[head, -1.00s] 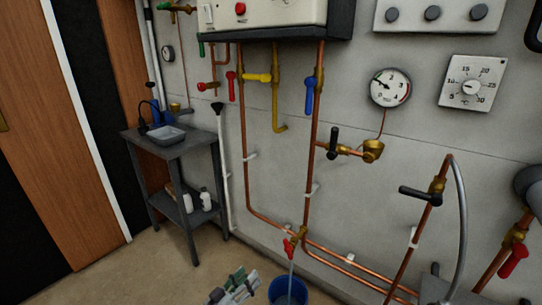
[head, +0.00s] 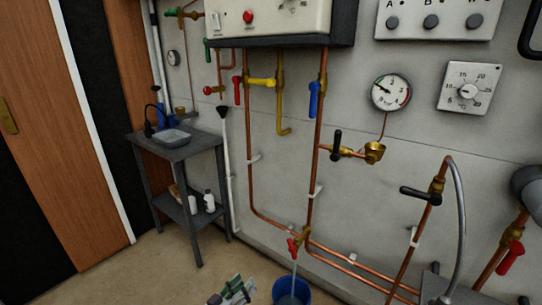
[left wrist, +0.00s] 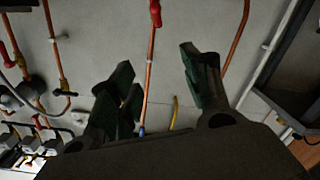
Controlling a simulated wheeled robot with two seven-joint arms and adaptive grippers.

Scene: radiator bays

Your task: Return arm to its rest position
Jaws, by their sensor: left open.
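My left gripper (head: 235,291) shows at the bottom edge of the head view, low in front of the wall pipes and left of a blue bucket (head: 291,291). In the left wrist view its two green-padded fingers (left wrist: 160,88) stand wide apart with nothing between them. Behind them are the wall and copper pipes, apart from the fingers. Most of the left arm is out of the head view. My right gripper is not in either view.
A grey side table (head: 176,146) with a tray and bottles stands at the left by a wooden door (head: 45,140). Copper pipes with a red-handled valve (head: 292,246) run down the wall above the bucket. A pressure gauge (head: 390,92) hangs at right.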

